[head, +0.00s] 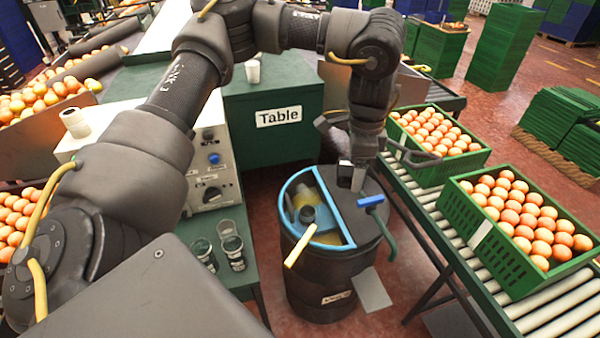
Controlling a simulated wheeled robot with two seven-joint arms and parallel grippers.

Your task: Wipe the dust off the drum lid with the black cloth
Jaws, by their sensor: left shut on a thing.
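The black drum (320,285) stands on the floor beside the green table. The right half of its top is a dark drum lid (368,222); the left half is open inside a blue rim (290,187), with yellowish content showing. My left gripper (352,182) points down over the lid, near its back part. It is shut on a dark thing that seems to be the black cloth, hard to tell from the dark lid and fingers. Whether the cloth touches the lid is unclear. Dust on the lid is not distinct. My right gripper is not in view.
Dark cups (233,252) stand on the left ledge.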

